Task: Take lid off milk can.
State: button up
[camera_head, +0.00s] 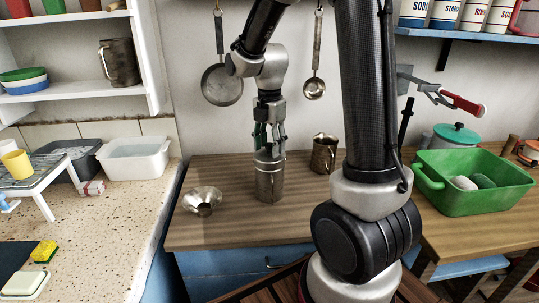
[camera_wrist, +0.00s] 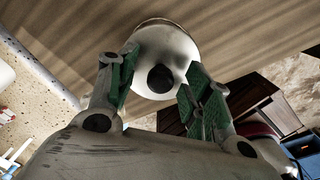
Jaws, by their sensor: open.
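The grey metal milk can (camera_head: 270,184) stands upright on the wooden worktop. Its lid (camera_head: 268,156) is on top, partly hidden by my gripper (camera_head: 269,138). My gripper points down just above the can and is open. In the wrist view, the pale round lid (camera_wrist: 166,46) with its dark knob (camera_wrist: 161,78) lies between the green-padded fingers of my gripper (camera_wrist: 160,75). I cannot tell whether the pads touch the lid.
A metal funnel (camera_head: 202,201) stands left of the can, and a brown jug (camera_head: 324,153) stands behind it to the right. A green basin (camera_head: 470,196) is farther right. Pans (camera_head: 222,85) hang on the wall behind. Worktop in front of the can is clear.

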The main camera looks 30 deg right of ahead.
jog(key=shift+f, duration=0.2)
jog(key=c, duration=1.1)
jog(key=shift+r, duration=0.15)
